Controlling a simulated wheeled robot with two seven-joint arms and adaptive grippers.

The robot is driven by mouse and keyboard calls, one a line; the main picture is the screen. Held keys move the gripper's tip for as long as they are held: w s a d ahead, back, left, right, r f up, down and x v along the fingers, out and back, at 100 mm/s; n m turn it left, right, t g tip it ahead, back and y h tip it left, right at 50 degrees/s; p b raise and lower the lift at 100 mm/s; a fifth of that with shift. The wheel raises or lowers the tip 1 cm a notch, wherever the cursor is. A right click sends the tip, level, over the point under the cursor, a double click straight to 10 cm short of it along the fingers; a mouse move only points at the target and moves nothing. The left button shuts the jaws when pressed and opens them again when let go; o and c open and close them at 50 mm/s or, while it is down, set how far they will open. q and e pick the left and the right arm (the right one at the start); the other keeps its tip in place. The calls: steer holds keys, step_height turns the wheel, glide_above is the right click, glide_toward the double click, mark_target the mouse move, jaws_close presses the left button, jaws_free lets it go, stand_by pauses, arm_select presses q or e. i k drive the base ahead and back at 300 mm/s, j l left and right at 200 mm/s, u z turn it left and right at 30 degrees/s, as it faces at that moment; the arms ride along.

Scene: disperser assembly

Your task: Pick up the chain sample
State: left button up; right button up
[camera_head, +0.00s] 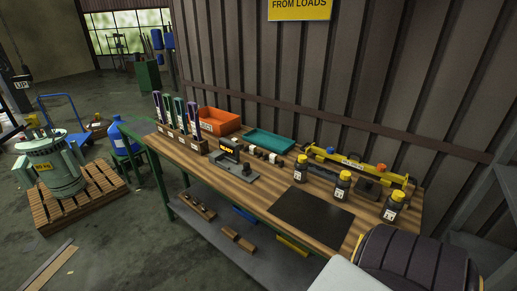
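A wooden-topped workbench (240,187) runs across the middle of the view. No clearly recognisable chain shows at this size. A row of small dark and white pieces (263,155) lies in front of the teal tray (270,141), and I cannot tell whether the chain sample is among them. Neither of my grippers is in view.
An orange bin (219,122), upright coloured tools (180,114), a small grey device (236,174), yellow-capped bottles (343,185), a yellow beam (358,165) and a black mat (312,217) occupy the bench. A large dark ribbed shape (415,258) blocks the lower right.

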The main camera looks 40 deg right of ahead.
mark_target(252, 149)
steer(key=i+z, duration=0.65)
steer(key=z, duration=0.2)
steer(key=i+z, duration=0.3)
steer(key=z, duration=0.15)
steer(key=i+j+z, duration=0.15)
steer(key=i+z, duration=0.15)
steer(key=z, duration=0.2)
